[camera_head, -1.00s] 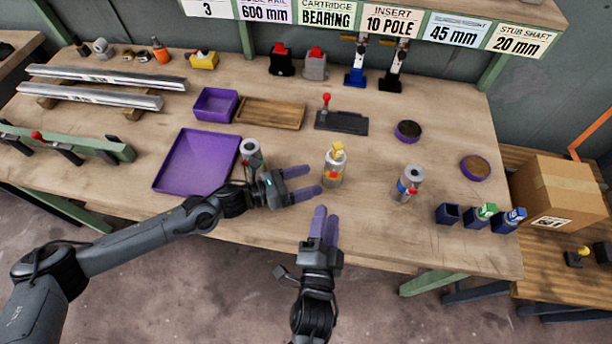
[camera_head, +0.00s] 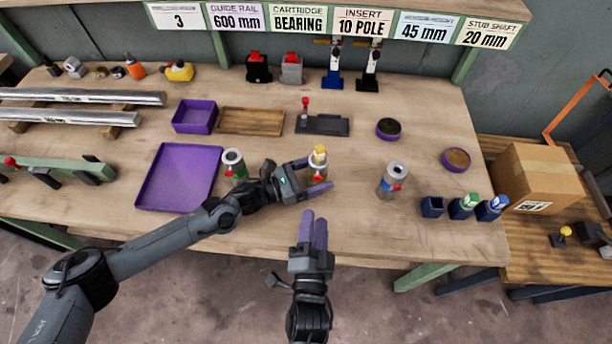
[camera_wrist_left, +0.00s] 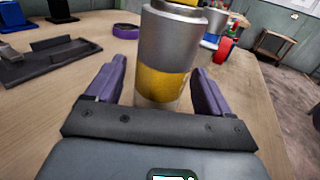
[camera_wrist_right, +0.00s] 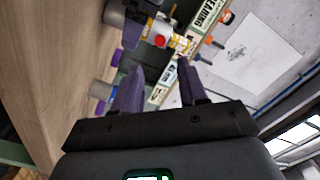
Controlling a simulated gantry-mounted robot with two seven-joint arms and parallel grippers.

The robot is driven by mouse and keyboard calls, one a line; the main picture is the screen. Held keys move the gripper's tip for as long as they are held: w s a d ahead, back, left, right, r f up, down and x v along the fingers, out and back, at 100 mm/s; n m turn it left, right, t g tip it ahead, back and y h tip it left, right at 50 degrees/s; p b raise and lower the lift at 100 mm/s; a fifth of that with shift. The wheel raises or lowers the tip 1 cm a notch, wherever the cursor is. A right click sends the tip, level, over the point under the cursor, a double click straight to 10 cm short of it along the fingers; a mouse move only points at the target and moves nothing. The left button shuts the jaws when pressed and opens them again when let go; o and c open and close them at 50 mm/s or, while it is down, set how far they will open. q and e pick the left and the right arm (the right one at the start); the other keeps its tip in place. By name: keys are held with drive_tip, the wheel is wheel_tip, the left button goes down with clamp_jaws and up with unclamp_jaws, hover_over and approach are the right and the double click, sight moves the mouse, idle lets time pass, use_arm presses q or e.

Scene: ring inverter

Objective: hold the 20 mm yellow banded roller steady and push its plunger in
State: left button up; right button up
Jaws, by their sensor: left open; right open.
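The yellow banded roller (camera_head: 320,172) stands upright on the bench, grey with a yellow band and a yellow piece on top. My left gripper (camera_head: 311,177) is open, with one finger on each side of the roller. In the left wrist view the roller (camera_wrist_left: 166,55) stands between the fingers with gaps beside it, its top cut off by the frame. My right gripper (camera_head: 313,217) is open and empty, in front of the roller near the bench's front edge. In the right wrist view, nothing is between its fingers (camera_wrist_right: 160,72).
A green-banded roller (camera_head: 232,163) stands to the left, close to my left wrist. A blue-banded roller (camera_head: 393,180) stands to the right.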

use_arm(q)
drive_tip(key=shift+w+d, duration=0.15)
drive_tip(key=shift+d, duration=0.05)
drive_tip(key=shift+c, duration=0.4)
drive_tip(key=c, duration=1.2)
drive_tip(key=shift+c, duration=0.4)
use_arm(e)
drive_tip(key=shift+c, duration=0.7)
drive_tip(key=shift+s+m, duration=0.35)
drive_tip(key=shift+m, duration=0.15)
drive_tip(key=c, duration=0.5)
drive_tip(key=s+m, duration=0.2)
drive_tip(key=m, duration=0.1)
drive_tip(key=shift+s+f+m, duration=0.1)
drive_tip(key=shift+s+m, duration=0.2)
drive_tip(key=shift+s, duration=0.1)
clamp_jaws()
drive_tip(key=shift+s+m, duration=0.85)
drive_tip(key=shift+m, duration=0.45)
